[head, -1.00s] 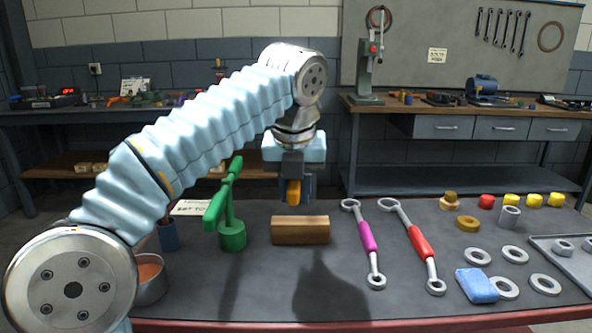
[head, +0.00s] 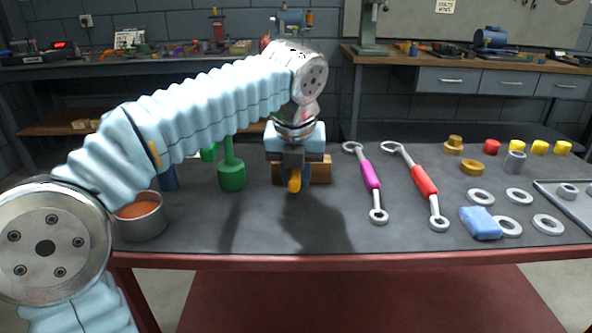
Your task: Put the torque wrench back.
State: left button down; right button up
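My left gripper (head: 294,183) hangs fingers-down in front of the wooden block (head: 321,170) and covers most of it. An orange rounded piece (head: 294,181) sits between its fingers, which look closed on it; the rest of that piece is hidden, so I cannot tell what it is. Two ring-ended wrenches lie on the dark table to the right: one with a magenta grip (head: 370,175), one with a red grip (head: 424,181). I cannot tell which, if either, is the torque wrench. My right gripper is not in view.
A green stand (head: 231,172) and a pot with orange contents (head: 140,217) are left of the gripper. Several grey rings, a blue cloth (head: 480,223), coloured caps and a grey tray (head: 570,208) are at right. The table's red front edge (head: 350,258) is near.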

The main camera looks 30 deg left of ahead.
pick_arm(q)
jog(key=shift+f, duration=0.1)
dwell(0.5)
jog(key=c, duration=0.8)
grip_release()
jog(key=shift+c, duration=0.2)
notch_tip(320, 180, up, 6)
jog(key=p, duration=0.4)
jog(key=shift+f, duration=0.25)
jog(key=shift+r, duration=0.75)
jog(key=v, duration=0.7)
jog(key=shift+r, duration=0.25)
